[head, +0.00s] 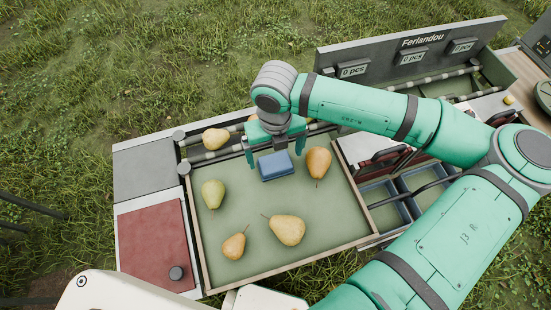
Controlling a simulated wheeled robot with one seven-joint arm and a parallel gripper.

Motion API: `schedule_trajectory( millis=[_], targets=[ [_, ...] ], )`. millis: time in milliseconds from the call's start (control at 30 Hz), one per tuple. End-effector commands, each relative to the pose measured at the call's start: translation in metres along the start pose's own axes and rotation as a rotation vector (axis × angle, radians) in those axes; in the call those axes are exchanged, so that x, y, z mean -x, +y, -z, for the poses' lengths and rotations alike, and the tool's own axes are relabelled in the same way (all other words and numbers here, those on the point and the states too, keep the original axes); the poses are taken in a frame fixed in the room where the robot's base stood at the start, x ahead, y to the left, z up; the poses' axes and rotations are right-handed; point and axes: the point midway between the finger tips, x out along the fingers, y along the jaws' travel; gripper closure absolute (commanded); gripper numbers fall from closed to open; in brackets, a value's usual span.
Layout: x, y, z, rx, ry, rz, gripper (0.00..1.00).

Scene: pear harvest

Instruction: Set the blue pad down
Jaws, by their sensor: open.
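The blue pad (276,167) is a small blue block in the green-floored tray (338,224), toward its far side. It appears to rest on the tray floor. My gripper (275,159) is open, with its fingers on the left and right of the pad's far part. Whether a finger touches the pad cannot be told. The gripper body hides a little of the space behind the pad.
In the tray, an orange pear (318,162) is close right of the pad, a green pear (213,194) is left, and two pears (286,230) (233,246) are nearer. Another pear (216,139) sits by the far rails. A red panel (153,248) is left.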

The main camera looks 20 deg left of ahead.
Motion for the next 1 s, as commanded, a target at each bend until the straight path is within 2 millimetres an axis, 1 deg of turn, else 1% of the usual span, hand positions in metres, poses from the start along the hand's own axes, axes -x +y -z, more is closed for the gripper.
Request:
schedule_trajectory(
  millis=[33,200,300,400,600,1000],
  targets=[
    [0.011,-0.001,0.000,0.000,-0.002,0.003,0.07],
    [0.043,-0.001,0.000,0.000,-0.001,0.002,0.07],
    [0.058,-0.001,0.000,0.000,-0.001,0.002,0.07],
    [0.067,0.000,0.000,0.000,0.000,0.001,0.07],
    [0.074,0.000,0.000,0.000,0.001,0.001,0.07],
    [0.074,0.000,0.000,0.000,0.001,0.000,0.07]
  ],
)
